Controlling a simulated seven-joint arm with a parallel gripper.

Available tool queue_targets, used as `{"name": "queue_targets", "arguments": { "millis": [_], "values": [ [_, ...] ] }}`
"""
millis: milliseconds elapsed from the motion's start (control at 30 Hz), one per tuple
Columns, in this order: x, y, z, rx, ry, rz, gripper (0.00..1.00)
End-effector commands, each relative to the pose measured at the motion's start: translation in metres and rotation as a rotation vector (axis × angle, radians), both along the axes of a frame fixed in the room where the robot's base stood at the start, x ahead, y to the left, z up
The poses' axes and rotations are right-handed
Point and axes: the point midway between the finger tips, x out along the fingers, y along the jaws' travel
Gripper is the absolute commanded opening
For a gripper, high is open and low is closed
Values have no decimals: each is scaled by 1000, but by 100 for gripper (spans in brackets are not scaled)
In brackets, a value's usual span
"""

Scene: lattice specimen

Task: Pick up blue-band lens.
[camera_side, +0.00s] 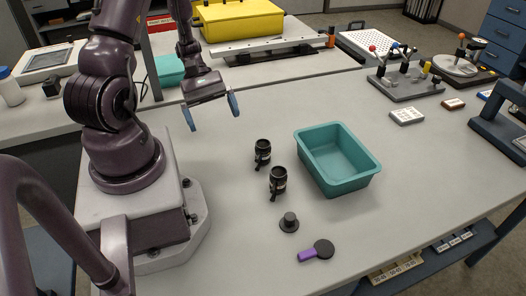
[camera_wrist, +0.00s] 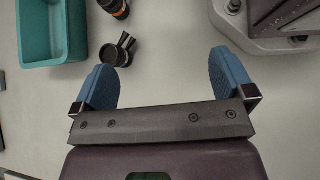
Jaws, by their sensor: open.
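Two dark lenses stand on the table between my base and the teal tray. The farther lens (camera_side: 263,152) also shows in the wrist view (camera_wrist: 119,49), and I cannot make out its band colour. The nearer lens (camera_side: 278,181) is cut by the top edge of the wrist view (camera_wrist: 116,7), where it shows an orange mark. No blue band is clearly visible on either. My gripper (camera_side: 211,111) is open and empty, raised above the table, to the left of and beyond both lenses. Its blue fingers are spread wide in the wrist view (camera_wrist: 168,72).
The teal tray (camera_side: 361,184) stands right of the lenses. A small dark knobbed piece (camera_side: 289,222) and a purple-handled black disc (camera_side: 318,250) lie toward the front. A rack of coloured knobs (camera_side: 405,88) stands at the back right.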

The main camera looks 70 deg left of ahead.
Motion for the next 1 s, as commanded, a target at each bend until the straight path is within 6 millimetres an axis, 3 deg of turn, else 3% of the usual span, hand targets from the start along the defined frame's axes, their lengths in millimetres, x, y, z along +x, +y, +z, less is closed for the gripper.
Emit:
{"name": "queue_targets", "arguments": {
  "millis": [33,200,300,400,800,1000],
  "values": [
    [-6,4,-17,-72,29,101,100],
    [-7,17,-55,-245,58,387,100],
    [4,27,-64,-300,30,503,100],
    [18,37,-57,-312,-18,554,100],
    [56,-11,-78,-330,-26,559,100],
    [64,-22,-84,-329,-27,560,100]
  ]
}}
